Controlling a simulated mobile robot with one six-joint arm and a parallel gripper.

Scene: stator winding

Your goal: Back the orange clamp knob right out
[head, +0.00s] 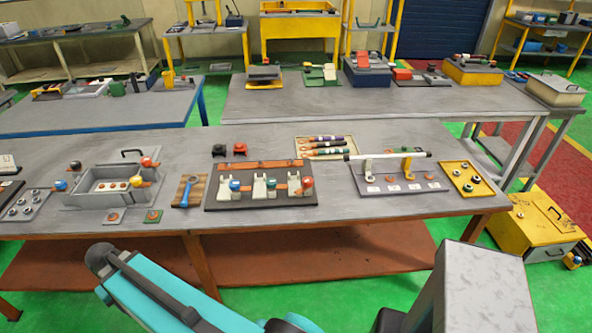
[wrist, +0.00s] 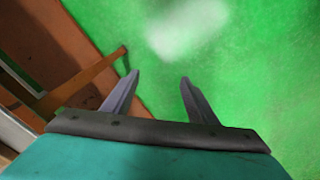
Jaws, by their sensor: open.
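Another orange-red knob (head: 307,182) stands at the right end of the dark clamp plate (head: 262,205); I cannot tell which is the clamp knob. My gripper (wrist: 160,76) is open and empty in the wrist view. It points down at green floor beside a brown shelf, apart from all the knobs. None of the knobs shows in the wrist view.
The near bench (head: 400,213) holds a blue-handled tool (head: 187,190) on a wooden block, a tray of coloured rods (head: 325,140), and a yellow plate (head: 465,180). A brown lower shelf (head: 320,255) runs underneath. Green floor lies open in front.

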